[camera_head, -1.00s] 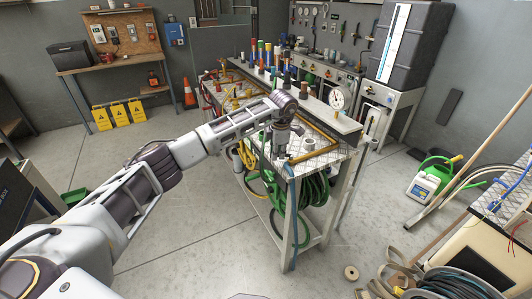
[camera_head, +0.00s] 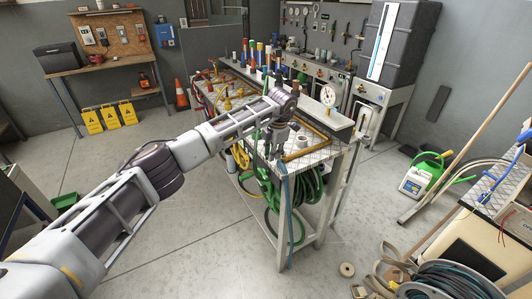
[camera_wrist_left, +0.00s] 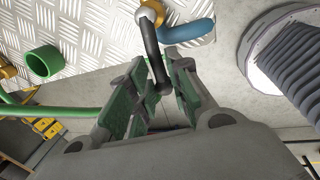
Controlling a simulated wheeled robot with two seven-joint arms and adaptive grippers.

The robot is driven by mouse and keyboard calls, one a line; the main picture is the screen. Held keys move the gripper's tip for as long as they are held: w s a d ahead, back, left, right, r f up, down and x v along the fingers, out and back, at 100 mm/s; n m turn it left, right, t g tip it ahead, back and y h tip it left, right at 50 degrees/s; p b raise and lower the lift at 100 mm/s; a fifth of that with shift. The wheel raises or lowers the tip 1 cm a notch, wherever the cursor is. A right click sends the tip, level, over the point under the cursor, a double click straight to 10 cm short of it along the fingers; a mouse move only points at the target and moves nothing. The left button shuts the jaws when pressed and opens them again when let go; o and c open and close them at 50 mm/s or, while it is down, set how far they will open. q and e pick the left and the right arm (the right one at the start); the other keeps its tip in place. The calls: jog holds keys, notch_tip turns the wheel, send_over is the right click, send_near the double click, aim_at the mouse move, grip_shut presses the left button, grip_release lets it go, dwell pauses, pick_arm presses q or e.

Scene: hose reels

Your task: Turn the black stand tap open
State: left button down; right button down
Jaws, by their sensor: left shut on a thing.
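My left gripper (camera_head: 276,155) points down at the near corner of the metal-topped workbench (camera_head: 317,156). In the left wrist view its fingers (camera_wrist_left: 166,92) are shut on the black lever of the stand tap (camera_wrist_left: 151,45). The lever runs from a pale round fitting with a brass-coloured part (camera_wrist_left: 150,13) down between the green finger pads. A blue hose (camera_wrist_left: 188,31) joins beside that fitting and hangs off the bench front in the head view (camera_head: 284,200). The tap is mostly hidden by the gripper in the head view. My right gripper is not in view.
Green hose coils (camera_head: 305,187) hang under the bench top. A green ring (camera_wrist_left: 44,61) lies on the tread plate. A pressure gauge (camera_head: 328,95) and several coloured bottles stand behind.

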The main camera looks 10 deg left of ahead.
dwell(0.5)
pick_arm(q)
jog(key=c, duration=1.5)
grip_release()
jog(key=shift+s+d+r, duration=0.3)
jog(key=shift+r, duration=1.65)
jog(key=shift+s+d+r, duration=0.25)
jog(key=shift+s+r, duration=0.05)
jog(key=shift+r, duration=1.7)
jog(key=shift+s+d+r, duration=0.3)
jog(key=shift+r, duration=1.65)
